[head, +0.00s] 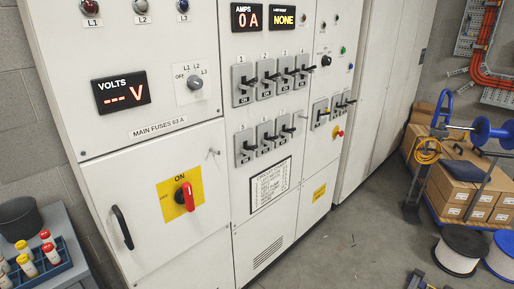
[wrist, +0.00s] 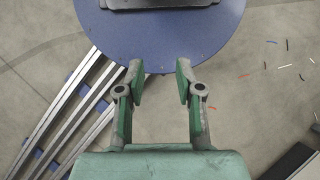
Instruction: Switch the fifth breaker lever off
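In the head view a white switchboard carries two rows of grey breakers with black levers. The upper row (head: 270,80) has small number labels starting at 1. The lower row (head: 265,139) has labels too small to read surely; its leftmost breaker (head: 244,147) sits below the first upper one, and I take it as the fifth. Its black lever sticks out to the right, much like its neighbours; I cannot tell its on or off position. My gripper (wrist: 160,75) shows in the wrist view, open and empty over the floor, away from the panel. It is not recognisable in the head view.
A red main switch (head: 185,196) on a yellow plate and a black door handle (head: 122,228) are left of the breakers. More levers (head: 321,113) are to the right. A tray (head: 40,265) of fuses stands lower left. Boxes (head: 450,190) and cable reels (head: 459,250) are right. Floor before the panel is mostly clear.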

